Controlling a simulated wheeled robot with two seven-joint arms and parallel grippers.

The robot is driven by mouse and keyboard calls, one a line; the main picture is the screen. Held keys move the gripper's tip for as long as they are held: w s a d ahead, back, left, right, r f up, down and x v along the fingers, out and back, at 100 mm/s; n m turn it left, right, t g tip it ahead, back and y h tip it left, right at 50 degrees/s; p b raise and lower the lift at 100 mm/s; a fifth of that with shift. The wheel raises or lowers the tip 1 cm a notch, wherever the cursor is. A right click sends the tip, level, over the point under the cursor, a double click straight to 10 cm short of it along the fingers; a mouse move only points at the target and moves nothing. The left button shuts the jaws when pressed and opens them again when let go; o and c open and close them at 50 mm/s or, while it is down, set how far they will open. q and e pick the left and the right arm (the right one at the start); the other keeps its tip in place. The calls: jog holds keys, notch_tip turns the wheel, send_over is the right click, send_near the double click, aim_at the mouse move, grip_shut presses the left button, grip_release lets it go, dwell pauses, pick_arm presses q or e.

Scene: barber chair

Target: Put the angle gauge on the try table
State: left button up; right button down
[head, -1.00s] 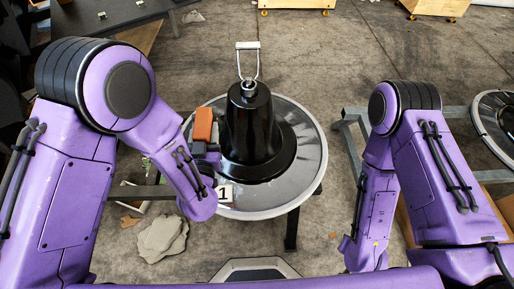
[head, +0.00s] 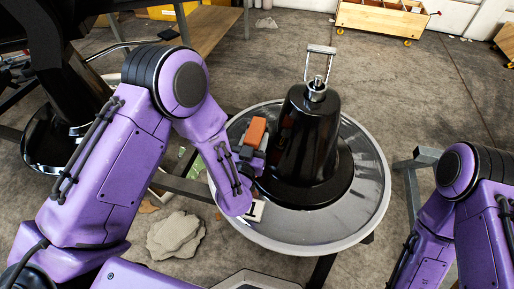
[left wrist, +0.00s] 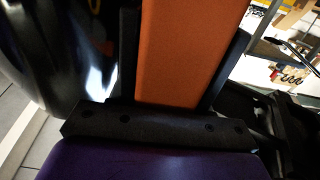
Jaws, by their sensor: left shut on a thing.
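An orange block-shaped thing (head: 257,130), which I take for the angle gauge, is in my left gripper (head: 254,150). In the left wrist view the orange body (left wrist: 185,50) stands between the two dark fingers, which are shut on it. The gripper is over the left part of a round grey table (head: 365,215), close beside a black tapered pedestal (head: 310,140). I cannot tell whether the orange thing touches the pedestal or the table. I cannot tell for certain which surface is the try table. My right gripper is out of view; only its arm shows at the lower right.
The black pedestal with a metal loop handle (head: 320,62) fills the middle of the round table. Flat grey stones (head: 175,235) lie on the floor at left. A wooden-topped bench (head: 205,35) is at the back, and a wheeled wooden crate (head: 385,18) stands behind.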

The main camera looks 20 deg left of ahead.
pick_arm(q)
jog(key=f+b, duration=0.3)
jog(key=f, duration=0.1)
jog(key=shift+w+a+f, duration=0.1)
jog(key=shift+w+a, duration=0.15)
jog(key=shift+a, duration=0.05)
jog(key=shift+s+r, duration=0.1)
jog(key=shift+r, duration=0.25)
jog(key=shift+f, duration=0.3)
jog(key=o, duration=1.3)
jog(key=shift+r, duration=0.1)
